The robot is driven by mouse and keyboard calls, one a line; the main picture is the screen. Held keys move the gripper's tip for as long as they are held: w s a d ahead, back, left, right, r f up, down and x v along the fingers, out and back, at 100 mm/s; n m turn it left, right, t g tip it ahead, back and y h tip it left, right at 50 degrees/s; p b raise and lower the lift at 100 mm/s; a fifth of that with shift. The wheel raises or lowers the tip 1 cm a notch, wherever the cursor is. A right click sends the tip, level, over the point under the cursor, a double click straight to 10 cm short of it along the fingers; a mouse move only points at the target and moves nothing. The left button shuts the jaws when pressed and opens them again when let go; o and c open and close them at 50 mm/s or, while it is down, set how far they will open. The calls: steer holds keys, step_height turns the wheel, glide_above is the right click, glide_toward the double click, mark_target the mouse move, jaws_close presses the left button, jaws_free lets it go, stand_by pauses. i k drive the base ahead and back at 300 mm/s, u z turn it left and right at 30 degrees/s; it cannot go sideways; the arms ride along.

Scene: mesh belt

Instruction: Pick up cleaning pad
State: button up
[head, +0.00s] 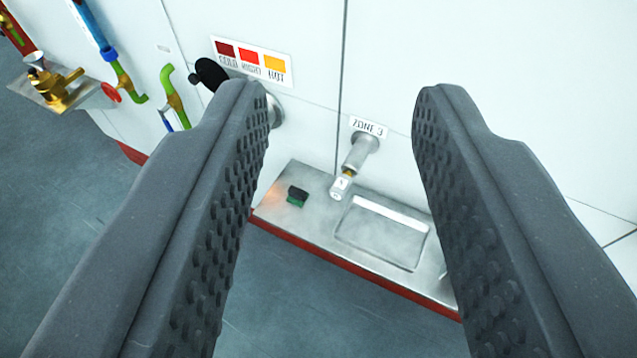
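The cleaning pad looks to be the small dark block with a green underside (297,196). It lies on the left part of a metal shelf (290,222) that sticks out from the white wall. My gripper (340,105) is open, with its two dark studded fingers wide apart in the foreground. The pad shows in the gap between the fingers, nearer the left one, and well beyond them. Nothing is between the fingers.
A nozzle (356,158) under a "ZONE 3" label (368,127) juts over the shelf beside a recessed tray (382,232). A black knob (209,73) is partly behind the left finger. Coloured pipes and a brass valve (62,87) are at upper left. Grey floor (60,200) is open below.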

mark_target(297, 197)
steer(key=z, duration=0.25)
steer(key=i, duration=0.9)
steer(key=u, duration=0.1)
